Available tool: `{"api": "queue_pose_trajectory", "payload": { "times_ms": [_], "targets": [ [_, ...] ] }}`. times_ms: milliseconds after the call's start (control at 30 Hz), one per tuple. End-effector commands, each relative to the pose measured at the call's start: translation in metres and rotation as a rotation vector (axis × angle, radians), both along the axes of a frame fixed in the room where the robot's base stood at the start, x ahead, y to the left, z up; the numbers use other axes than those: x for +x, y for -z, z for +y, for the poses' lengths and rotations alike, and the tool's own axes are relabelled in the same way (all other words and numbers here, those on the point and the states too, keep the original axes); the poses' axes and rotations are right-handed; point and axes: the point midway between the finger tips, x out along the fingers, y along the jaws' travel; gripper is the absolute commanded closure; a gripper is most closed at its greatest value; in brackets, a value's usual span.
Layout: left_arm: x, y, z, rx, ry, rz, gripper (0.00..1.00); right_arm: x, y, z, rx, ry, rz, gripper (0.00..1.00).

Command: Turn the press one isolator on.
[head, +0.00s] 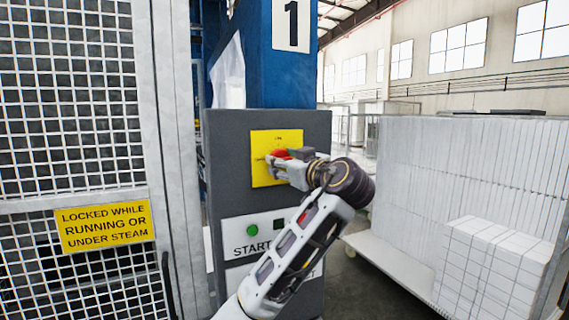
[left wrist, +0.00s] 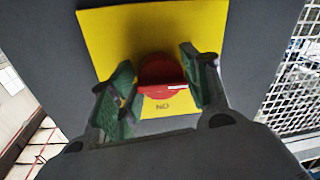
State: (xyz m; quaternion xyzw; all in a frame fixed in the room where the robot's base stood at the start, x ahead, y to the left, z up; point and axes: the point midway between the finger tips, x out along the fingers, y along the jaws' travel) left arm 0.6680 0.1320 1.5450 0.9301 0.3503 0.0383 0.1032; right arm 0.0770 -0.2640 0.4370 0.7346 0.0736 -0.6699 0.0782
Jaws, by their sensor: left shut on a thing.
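The press one isolator is a red rotary knob (head: 281,154) on a yellow plate (head: 262,145), set high on a dark grey control panel (head: 230,150). In the left wrist view the knob (left wrist: 160,72) has a level red handle with a white mark towards the picture's right. The word ON shows upside down on the plate (left wrist: 110,35) beside it. My left gripper (head: 284,163) is at the knob and hides part of it. In the left wrist view its green-padded fingers (left wrist: 158,82) stand on either side of the knob, shut on it. My right gripper is out of view.
A blue column (head: 265,80) marked 1 rises behind. A mesh gate (head: 70,110) with a yellow warning sign (head: 104,226) stands left. White foam blocks (head: 490,265) on a trolley stand right.

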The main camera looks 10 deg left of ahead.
Motion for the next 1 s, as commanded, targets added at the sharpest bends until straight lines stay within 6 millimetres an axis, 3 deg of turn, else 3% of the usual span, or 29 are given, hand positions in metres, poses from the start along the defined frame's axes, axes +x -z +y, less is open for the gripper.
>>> {"api": "queue_pose_trajectory", "payload": {
  "times_ms": [467, 1000],
  "targets": [
    [0.000, 0.001, 0.000, 0.103, 0.002, 0.071, 0.77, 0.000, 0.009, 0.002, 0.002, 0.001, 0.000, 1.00],
    [-0.002, 0.001, 0.001, 0.391, 0.003, 0.279, 0.77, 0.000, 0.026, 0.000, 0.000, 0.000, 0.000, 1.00]
  ]
}}
